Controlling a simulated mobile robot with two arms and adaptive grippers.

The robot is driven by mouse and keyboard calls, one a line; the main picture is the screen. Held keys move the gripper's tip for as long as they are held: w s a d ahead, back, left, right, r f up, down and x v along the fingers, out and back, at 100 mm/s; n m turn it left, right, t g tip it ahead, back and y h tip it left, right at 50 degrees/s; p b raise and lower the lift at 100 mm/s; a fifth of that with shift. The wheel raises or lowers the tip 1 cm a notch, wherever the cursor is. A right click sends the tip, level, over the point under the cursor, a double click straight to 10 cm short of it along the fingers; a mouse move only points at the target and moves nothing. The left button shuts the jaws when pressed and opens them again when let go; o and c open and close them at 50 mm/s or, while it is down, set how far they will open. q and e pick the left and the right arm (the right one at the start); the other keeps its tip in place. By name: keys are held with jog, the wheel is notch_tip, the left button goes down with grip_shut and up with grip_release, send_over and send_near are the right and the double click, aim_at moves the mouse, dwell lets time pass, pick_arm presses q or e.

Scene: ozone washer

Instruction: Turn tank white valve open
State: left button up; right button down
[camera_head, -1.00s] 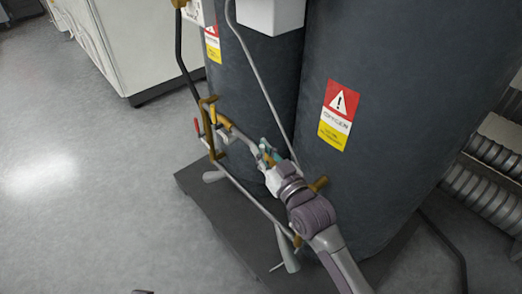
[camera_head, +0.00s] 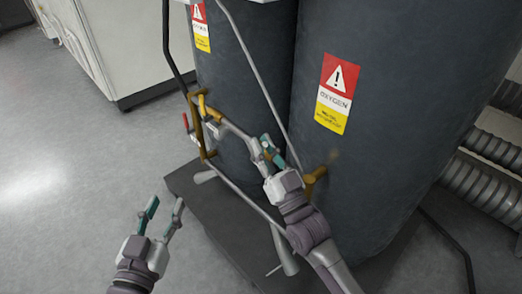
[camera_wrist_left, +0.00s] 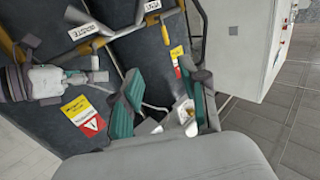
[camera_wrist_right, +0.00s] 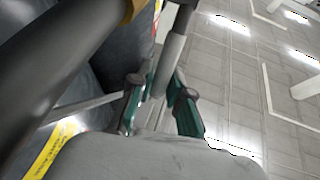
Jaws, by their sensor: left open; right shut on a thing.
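Two dark grey tanks (camera_head: 375,165) stand on a dark base, with a pipe frame in front. On the frame, a small pale fitting (camera_head: 212,131), possibly the white valve, sits right of a red handle (camera_head: 186,122). My right gripper (camera_head: 270,153) is at the frame's right part, in front of the tanks. In the right wrist view its fingers (camera_wrist_right: 160,90) close around a grey tube-like part (camera_wrist_right: 170,60); whether this is the valve handle I cannot tell. My left gripper (camera_head: 165,205) is open and empty, in front of the base, apart from the frame.
Brass-coloured pipe fittings (camera_head: 315,178) stick out near the right gripper. The dark base (camera_head: 215,215) edges onto clear grey floor (camera_head: 70,200) at the left. A white cabinet (camera_head: 130,50) stands behind, and ribbed hoses (camera_head: 470,190) lie at the right.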

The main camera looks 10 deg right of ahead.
jog(key=shift+s+d+f+t+b, duration=0.2)
jog(key=shift+s+f+t+b, duration=0.1)
jog(key=shift+t+b, duration=0.55)
pick_arm(q)
notch_tip(320, 180, up, 10)
jog(key=s+t+h, duration=0.2)
jog(key=t, duration=0.4)
jog(key=shift+s+d+t, duration=0.3)
jog(key=shift+s+d, duration=0.05)
jog(key=shift+s, duration=0.05)
pick_arm(e)
jog(key=shift+m, duration=0.3)
pick_arm(q)
jog(key=shift+f, duration=0.1)
pick_arm(e)
jog(key=c, duration=1.1)
grip_release()
jog(key=shift+v, duration=3.75)
jog(key=shift+d, duration=0.1)
jog(key=shift+c, duration=0.2)
